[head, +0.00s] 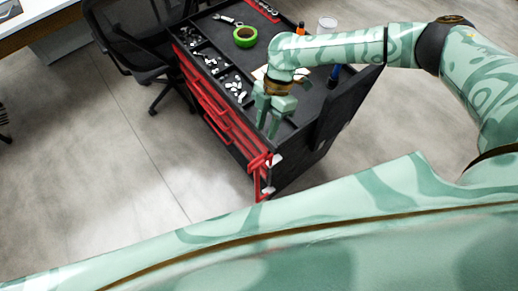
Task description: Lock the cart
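The cart (305,150) is a black tool cart with a dark top tray and red drawer fronts (215,112) on its left-facing side. A red bar (259,175) with small white parts shows at its near corner. I cannot tell whether it is a lock or whether it is locked. My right gripper (268,125) points down over the cart's near end, above the red bar. Its two fingers stand apart with nothing visible between them. It hides part of the tray. My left gripper is not in view.
A black office chair (140,45) stands close to the cart's left. The floor (110,170) at left is clear.

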